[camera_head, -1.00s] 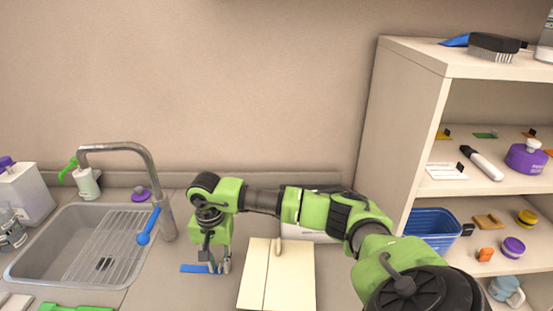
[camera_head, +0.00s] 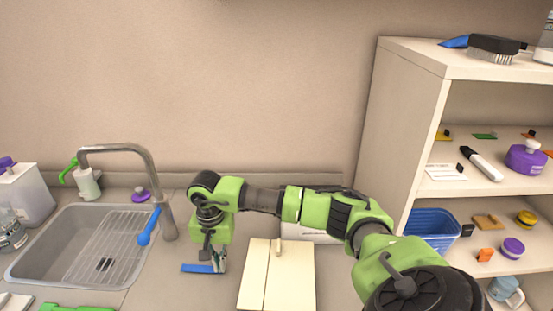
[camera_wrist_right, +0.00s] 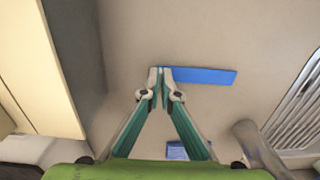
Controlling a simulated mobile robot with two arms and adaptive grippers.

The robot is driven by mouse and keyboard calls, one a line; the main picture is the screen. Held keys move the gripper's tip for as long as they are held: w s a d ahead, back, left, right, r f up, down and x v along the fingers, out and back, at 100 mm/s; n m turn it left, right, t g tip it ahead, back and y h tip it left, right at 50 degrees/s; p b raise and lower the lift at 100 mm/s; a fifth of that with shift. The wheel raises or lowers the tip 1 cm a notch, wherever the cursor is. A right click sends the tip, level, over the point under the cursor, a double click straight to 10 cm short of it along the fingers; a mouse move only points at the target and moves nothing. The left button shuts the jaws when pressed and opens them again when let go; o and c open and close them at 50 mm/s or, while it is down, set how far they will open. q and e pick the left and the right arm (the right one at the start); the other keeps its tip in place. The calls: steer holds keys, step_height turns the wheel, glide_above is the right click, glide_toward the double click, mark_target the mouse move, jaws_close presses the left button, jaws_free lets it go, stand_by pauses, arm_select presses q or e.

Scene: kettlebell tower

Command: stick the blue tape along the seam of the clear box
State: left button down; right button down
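The blue tape (camera_head: 196,268) is a short flat strip at the counter, left of the box. My right gripper (camera_head: 219,265) points down at the strip's right end. In the right wrist view its fingertips (camera_wrist_right: 160,76) are together at one end of the tape (camera_wrist_right: 205,75), which seems pinched between them. The box (camera_head: 253,278) looks cream, not clear, with a dark seam line running along its top. It stands just right of the gripper, and its side shows at the left of the wrist view (camera_wrist_right: 38,70). My left gripper is not in view.
A white object (camera_head: 308,235) stands behind the box, partly hidden by my arm. A shelf (camera_head: 415,85) rises at right. Bare counter lies in front of the tape.

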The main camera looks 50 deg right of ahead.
steer(key=shift+s+d+r+p, duration=0.2)
steer(key=shift+r+p, duration=0.15)
steer(key=shift+r, duration=0.4)
steer(key=shift+s+d+r+p, duration=0.15)
steer(key=shift+r+p, duration=0.15)
steer(key=shift+r, duration=0.45)
steer(key=shift+a, duration=0.1)
stand_by(0.3)
step_height(320, 180, up, 5)
steer(key=shift+p, duration=1.25)
